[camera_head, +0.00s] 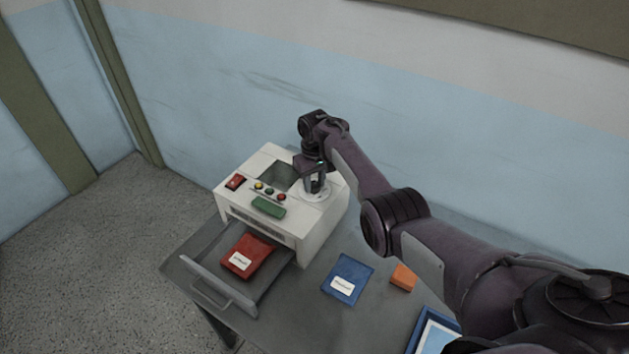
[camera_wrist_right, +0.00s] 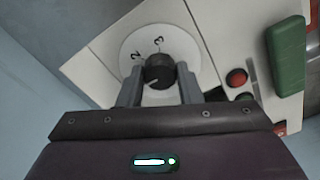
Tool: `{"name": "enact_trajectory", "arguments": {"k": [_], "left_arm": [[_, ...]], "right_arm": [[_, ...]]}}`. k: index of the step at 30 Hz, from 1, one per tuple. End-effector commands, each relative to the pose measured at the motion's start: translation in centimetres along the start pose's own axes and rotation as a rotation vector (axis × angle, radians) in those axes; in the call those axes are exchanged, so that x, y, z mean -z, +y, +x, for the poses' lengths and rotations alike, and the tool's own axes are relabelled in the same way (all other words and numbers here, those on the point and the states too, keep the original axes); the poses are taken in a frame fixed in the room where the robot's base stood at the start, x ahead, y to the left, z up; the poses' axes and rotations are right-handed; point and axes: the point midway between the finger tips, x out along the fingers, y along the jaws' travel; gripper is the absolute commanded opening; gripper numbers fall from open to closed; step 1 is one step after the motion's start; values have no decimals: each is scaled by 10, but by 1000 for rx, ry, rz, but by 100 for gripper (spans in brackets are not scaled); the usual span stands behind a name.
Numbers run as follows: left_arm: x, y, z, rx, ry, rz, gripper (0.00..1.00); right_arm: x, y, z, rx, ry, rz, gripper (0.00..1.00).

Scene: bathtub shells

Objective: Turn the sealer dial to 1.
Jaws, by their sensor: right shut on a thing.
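The white sealer (camera_head: 319,229) stands on a grey table against the wall. Its dial is a dark round knob (camera_wrist_right: 159,69) on a white disc (camera_wrist_right: 134,45) at the right of the sealer's top. The digits 2 and 3 show on the disc in the right wrist view; no 1 is visible. A small pale mark shows on the knob's lower left side, towards my gripper. My right gripper (camera_head: 316,184) reaches down over the dial, its two fingers (camera_wrist_right: 159,84) on either side of the knob and shut on it. My left gripper is out of view.
The sealer's top also has a red switch (camera_head: 235,182), several small coloured buttons and a green bar (camera_head: 268,207). An open drawer (camera_head: 208,287) holds a red packet (camera_head: 249,257). A blue packet (camera_head: 347,279), an orange block (camera_head: 403,277) and a blue-rimmed tray (camera_head: 416,331) lie right.

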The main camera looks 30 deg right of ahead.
Motion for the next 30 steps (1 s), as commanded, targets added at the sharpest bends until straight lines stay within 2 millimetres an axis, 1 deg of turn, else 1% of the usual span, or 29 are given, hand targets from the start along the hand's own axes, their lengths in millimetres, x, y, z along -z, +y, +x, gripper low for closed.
{"name": "enact_trajectory", "arguments": {"k": [6, 17, 18, 23, 30], "left_arm": [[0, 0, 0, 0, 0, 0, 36], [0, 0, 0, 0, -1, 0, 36], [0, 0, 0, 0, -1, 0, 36], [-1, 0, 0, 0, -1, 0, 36], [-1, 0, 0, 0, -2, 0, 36]], "right_arm": [[0, 0, 0, 0, 1, -34, 9], [0, 0, 0, -1, 2, -38, 9], [0, 0, 0, -1, 2, -38, 33], [0, 0, 0, -1, 1, -37, 54], [0, 0, 0, 0, 1, -36, 54]]}}
